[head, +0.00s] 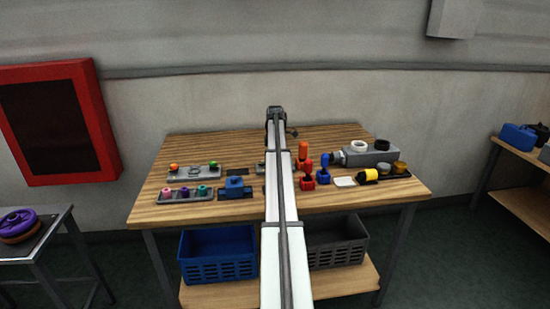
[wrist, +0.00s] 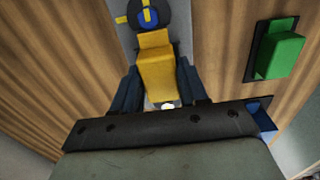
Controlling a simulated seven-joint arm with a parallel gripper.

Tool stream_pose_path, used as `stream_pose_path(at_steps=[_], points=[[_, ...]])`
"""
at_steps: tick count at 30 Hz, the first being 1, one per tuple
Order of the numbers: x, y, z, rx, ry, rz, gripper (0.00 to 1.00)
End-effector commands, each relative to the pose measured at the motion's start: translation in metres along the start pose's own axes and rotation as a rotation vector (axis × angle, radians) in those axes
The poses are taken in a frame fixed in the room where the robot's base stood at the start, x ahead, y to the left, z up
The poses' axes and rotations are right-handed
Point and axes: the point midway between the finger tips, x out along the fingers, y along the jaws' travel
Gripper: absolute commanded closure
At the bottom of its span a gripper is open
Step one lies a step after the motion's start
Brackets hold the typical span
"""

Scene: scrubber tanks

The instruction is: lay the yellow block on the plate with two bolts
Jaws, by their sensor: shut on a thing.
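In the wrist view the yellow block (wrist: 159,75) lies between the two dark blue fingers of my gripper (wrist: 158,70), which is shut on it. A grey plate-like surface (wrist: 126,38) shows beneath and beyond the block. A small white round thing (wrist: 167,105) shows at the block's near end; I cannot tell whether it is a bolt. In the head view my arm covers the middle of the table, and the block is hidden. Two bolts cannot be made out, and I cannot tell whether the block touches the surface below.
A dark round part with a blue centre (wrist: 148,14) lies beyond the block. A green block (wrist: 281,48) sits to the right. On the wooden table (head: 225,215), a blue block (head: 235,187) stands left of my arm; red (head: 303,155) and blue levers (head: 323,170) stand close on its right.

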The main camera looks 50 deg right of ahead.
Motion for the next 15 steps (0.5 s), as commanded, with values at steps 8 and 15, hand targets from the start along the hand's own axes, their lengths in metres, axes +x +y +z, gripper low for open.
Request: stream_pose_path(at_steps=[8, 15], points=[[0.0017, -0.0001, -0.0001, 0.0, 0.0, 0.0, 0.89], [0.007, -0.0001, -0.0001, 0.0, 0.0, 0.0, 0.89]])
